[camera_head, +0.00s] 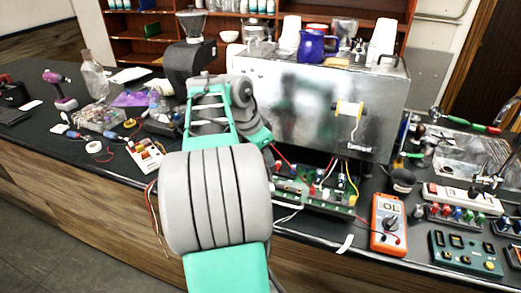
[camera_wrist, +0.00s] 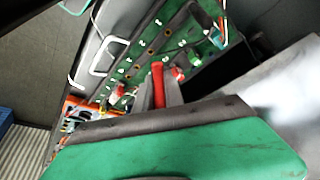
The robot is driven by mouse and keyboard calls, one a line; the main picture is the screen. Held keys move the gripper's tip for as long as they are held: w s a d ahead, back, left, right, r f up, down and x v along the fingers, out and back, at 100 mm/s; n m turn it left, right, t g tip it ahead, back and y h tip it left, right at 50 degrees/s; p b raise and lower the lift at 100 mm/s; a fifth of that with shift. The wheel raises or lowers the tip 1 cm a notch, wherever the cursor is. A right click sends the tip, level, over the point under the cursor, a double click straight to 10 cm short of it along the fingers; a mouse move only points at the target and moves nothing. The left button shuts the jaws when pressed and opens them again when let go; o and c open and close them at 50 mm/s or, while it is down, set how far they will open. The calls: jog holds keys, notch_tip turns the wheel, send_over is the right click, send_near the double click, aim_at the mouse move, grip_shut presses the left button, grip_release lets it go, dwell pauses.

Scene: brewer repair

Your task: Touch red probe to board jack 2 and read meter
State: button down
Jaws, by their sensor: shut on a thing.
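In the wrist view the board (camera_wrist: 150,48) shows a row of numbered jacks, with small digits hard to read. My gripper (camera_wrist: 162,92) is shut on the red probe (camera_wrist: 158,80), close to the board's jacks. I cannot tell whether the probe tip touches a jack. In the head view my arm hides the gripper and the probe.
The steel brewer (camera_head: 310,105) stands behind the board, with a yellow spool on its front. A green panel box (camera_head: 465,253) and a rack of coloured parts lie to the right.

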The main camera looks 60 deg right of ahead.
jog(key=s+d+m, duration=0.1)
jog(key=s+m, duration=0.1)
jog(key=b, duration=0.5)
send_over(273, 185)
jog(key=d, duration=0.1)
jog(key=shift+g, duration=0.3)
notch_tip(273, 185, down, 6)
jog(key=shift+r, duration=0.25)
jog(key=shift+w+a+f+b, duration=0.1)
jog(key=shift+f+b, duration=0.7)
dwell(1.1)
jog(key=shift+r, duration=0.1)
dwell(2.0)
jog(key=shift+r+p, duration=2.25)
jog(key=shift+r, duration=0.15)
